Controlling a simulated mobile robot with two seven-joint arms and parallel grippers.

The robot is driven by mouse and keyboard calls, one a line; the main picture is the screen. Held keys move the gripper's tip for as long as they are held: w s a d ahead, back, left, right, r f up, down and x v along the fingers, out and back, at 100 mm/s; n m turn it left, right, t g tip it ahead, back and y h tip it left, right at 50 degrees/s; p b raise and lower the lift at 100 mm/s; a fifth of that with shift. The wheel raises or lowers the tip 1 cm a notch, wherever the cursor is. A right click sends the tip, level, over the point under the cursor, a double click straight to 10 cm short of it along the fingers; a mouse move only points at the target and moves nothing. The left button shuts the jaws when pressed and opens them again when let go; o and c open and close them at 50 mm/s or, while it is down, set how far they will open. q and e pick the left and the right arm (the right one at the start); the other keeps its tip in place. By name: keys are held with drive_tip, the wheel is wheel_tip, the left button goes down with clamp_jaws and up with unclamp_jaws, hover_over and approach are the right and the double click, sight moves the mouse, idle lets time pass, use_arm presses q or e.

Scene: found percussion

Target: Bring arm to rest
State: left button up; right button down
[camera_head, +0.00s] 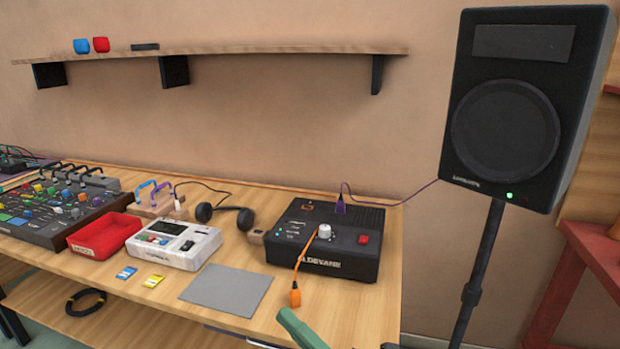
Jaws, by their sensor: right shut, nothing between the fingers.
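My right gripper (301,330) shows as a green, elongated part at the bottom edge, just in front of the wooden table's (345,312) front edge. It is shut and empty, and most of it and its arm are cut off by the frame. My left gripper is out of view.
A black amplifier box (322,262) with a white knob stands behind the gripper. A grey mat (227,289), a white device (190,251) and a red tray (88,245) lie to the left. A black speaker (507,135) on a stand is at right.

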drive_tip(key=s+d+f+m+h, duration=0.2)
drive_tip(key=d+f+m+h, duration=0.25)
drive_tip(key=f+m, duration=0.3)
drive_tip(key=s+d+f+m+g+h, duration=0.1)
drive_tip(key=s+d+f+m+h, duration=0.1)
drive_tip(key=d+f+m+h, duration=0.45)
drive_tip(key=s+d+f+m+h, duration=0.2)
drive_tip(key=f+m+h, duration=0.1)
drive_tip(key=f+m, duration=0.65)
drive_tip(key=s+d+f+m+g+h, duration=0.1)
drive_tip(key=s+d+f+m+g, duration=0.15)
drive_tip(key=s+f, duration=0.5)
use_arm(q)
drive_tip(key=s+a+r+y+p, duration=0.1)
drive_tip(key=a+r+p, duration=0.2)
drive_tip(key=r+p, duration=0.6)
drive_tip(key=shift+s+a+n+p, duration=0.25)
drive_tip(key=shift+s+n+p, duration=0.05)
drive_tip(key=shift+p, duration=1.65)
use_arm(e)
drive_tip(key=s+d+r+h, duration=0.1)
drive_tip(key=s+d+r, duration=0.1)
drive_tip(key=r, duration=0.6)
drive_tip(key=shift+s+d+r+m+g, duration=0.3)
drive_tip(key=shift+s+d+g, duration=0.15)
drive_tip(key=shift+d, duration=0.4)
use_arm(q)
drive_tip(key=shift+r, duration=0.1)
